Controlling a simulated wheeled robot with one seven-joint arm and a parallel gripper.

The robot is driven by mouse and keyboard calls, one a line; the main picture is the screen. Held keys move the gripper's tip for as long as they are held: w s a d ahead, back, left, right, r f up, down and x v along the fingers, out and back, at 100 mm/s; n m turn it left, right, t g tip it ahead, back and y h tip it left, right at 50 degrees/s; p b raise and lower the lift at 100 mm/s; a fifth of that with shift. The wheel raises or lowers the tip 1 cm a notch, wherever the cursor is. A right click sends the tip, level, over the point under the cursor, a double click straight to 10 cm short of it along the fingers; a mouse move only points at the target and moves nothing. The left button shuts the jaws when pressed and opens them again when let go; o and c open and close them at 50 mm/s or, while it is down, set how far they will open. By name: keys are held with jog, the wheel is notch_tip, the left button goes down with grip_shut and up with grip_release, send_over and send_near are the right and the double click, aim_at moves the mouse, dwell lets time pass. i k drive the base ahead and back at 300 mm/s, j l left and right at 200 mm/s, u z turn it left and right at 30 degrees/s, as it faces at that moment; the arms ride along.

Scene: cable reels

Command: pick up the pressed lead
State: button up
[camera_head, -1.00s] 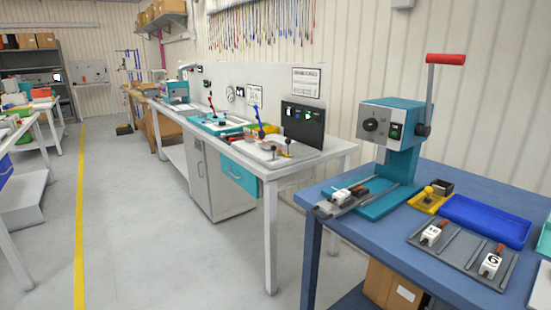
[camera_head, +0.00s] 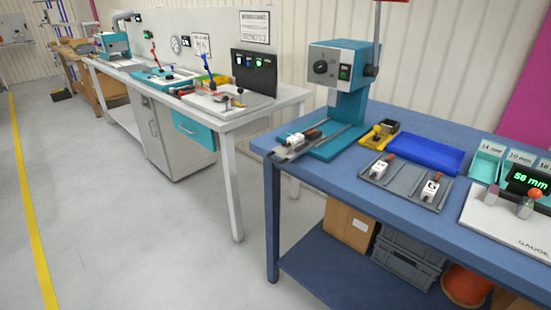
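A teal press (camera_head: 338,76) with a black dial stands on the blue workbench (camera_head: 335,175), right of centre. On the grey slide at its base lies a small white block with a dark and reddish end (camera_head: 297,138). Two similar white blocks lie on a grey railed tray (camera_head: 405,186) in front: a left one (camera_head: 379,168) and a right one (camera_head: 430,187) with a black mark. I cannot tell from this view which of these is the pressed lead. My gripper is not in view.
A blue bin (camera_head: 425,153) and a yellow tray (camera_head: 377,138) sit behind the grey tray. A white bench (camera_head: 235,118) stands left. Grey floor (camera_head: 130,230) before the benches is clear.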

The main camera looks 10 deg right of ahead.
aim_at(294, 142)
jog(key=i+j+z, duration=0.1)
jog(key=z, duration=0.85)
jog(key=i+j+z, duration=0.1)
jog(key=j+z, duration=0.3)
jog(key=j, duration=0.2)
jog(key=j+z, duration=0.45)
jog(key=j, duration=0.2)
jog(key=j+z, duration=0.4)
jog(key=j, duration=0.2)
jog(key=k+j, duration=0.1)
jog(key=j, duration=0.7)
jog(key=k+j, duration=0.15)
jog(key=j, duration=0.2)
jog(key=k+j, duration=0.1)
jog(key=j, duration=0.3)
